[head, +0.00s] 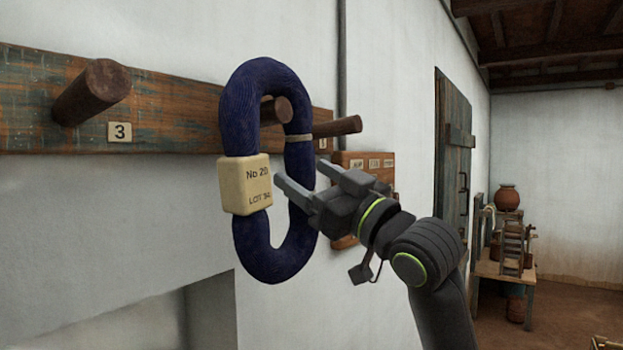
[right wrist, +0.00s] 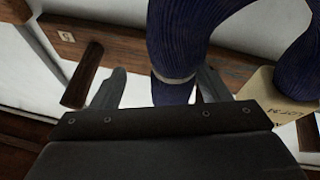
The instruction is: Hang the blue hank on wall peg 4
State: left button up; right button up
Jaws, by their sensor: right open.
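The blue hank (head: 272,265) is a dark blue upright loop with a cream tag (head: 245,185) reading No 20. A brown peg end (head: 277,110) shows inside the top of its loop. This peg's number is hidden; it stands between peg 3 (head: 92,92) and another peg (head: 337,126). I cannot tell whether the hank's weight rests on it. My right gripper (head: 302,180) is open at the hank's right strand, which appears between the fingers. In the right wrist view the strand (right wrist: 172,50) with its pale tie shows between the fingertips (right wrist: 160,88). My left gripper is out of view.
The weathered peg rail (head: 170,115) runs along the white wall. The peg right of the hank, labelled 5 in the right wrist view (right wrist: 82,75), is close to my gripper. A wooden board with labels (head: 380,172) hangs behind it. A door (head: 453,150) and a table (head: 500,270) stand farther back.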

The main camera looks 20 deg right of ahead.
jog(key=shift+s+a+r, duration=0.1)
jog(key=shift+s, duration=0.3)
jog(key=b+v, duration=0.9)
jog(key=v, duration=0.8)
jog(key=shift+w, duration=0.15)
jog(key=shift+d, duration=0.2)
